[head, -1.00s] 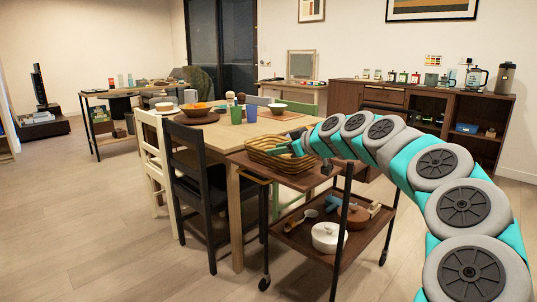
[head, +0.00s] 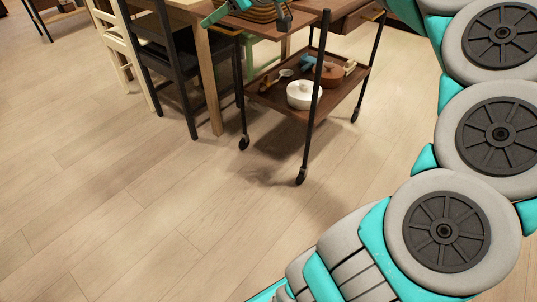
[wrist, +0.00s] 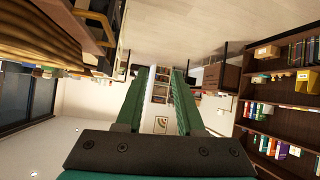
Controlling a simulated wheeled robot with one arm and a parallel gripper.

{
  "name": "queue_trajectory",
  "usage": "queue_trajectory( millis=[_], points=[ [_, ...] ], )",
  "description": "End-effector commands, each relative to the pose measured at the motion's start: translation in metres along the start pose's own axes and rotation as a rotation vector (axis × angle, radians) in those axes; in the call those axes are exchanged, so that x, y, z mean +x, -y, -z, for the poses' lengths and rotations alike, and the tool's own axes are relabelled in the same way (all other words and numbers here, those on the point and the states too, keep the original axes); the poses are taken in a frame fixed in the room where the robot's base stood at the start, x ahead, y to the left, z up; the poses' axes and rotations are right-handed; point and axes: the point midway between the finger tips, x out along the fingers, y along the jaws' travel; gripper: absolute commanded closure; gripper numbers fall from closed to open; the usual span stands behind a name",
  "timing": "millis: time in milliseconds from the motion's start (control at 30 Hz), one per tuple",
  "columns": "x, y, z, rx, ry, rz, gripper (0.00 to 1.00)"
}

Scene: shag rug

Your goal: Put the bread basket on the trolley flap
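The bread basket (head: 262,12), woven and tan, shows at the top edge of the head view, over the brown trolley top (head: 308,18). Its upper part is cut off. In the wrist view, the basket (wrist: 38,45) lies to the left of the fingers. My gripper (wrist: 161,70) is open, with a clear gap between its green fingers and nothing in it. I cannot tell the flap from the rest of the top.
The trolley's lower shelf holds a white pot (head: 303,95), a brown pot (head: 331,75) and small utensils. A black chair (head: 180,60) and a cream chair (head: 112,35) stand to the left. The wood floor (head: 150,220) in front is clear. The wrist view shows a bookshelf (wrist: 275,118).

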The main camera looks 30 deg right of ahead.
Motion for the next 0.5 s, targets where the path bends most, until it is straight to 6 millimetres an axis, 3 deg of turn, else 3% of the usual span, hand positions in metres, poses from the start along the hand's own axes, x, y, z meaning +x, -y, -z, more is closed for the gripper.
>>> queue_trajectory(
  millis=[33,100,167,200,333,400,500],
  points=[
    [0.008,0.048,-0.012,0.003,0.079,0.056,0.63],
    [0.013,0.107,-0.04,0.037,0.21,0.115,0.63],
    [0.013,0.151,-0.073,0.076,0.334,0.141,0.63],
    [0.01,0.178,-0.1,0.107,0.423,0.148,0.63],
    [-0.016,0.239,-0.193,0.236,0.712,0.104,0.63],
    [-0.036,0.259,-0.239,0.315,0.849,0.05,0.63],
    [-0.066,0.278,-0.291,0.418,0.997,-0.036,0.63]
  ],
)
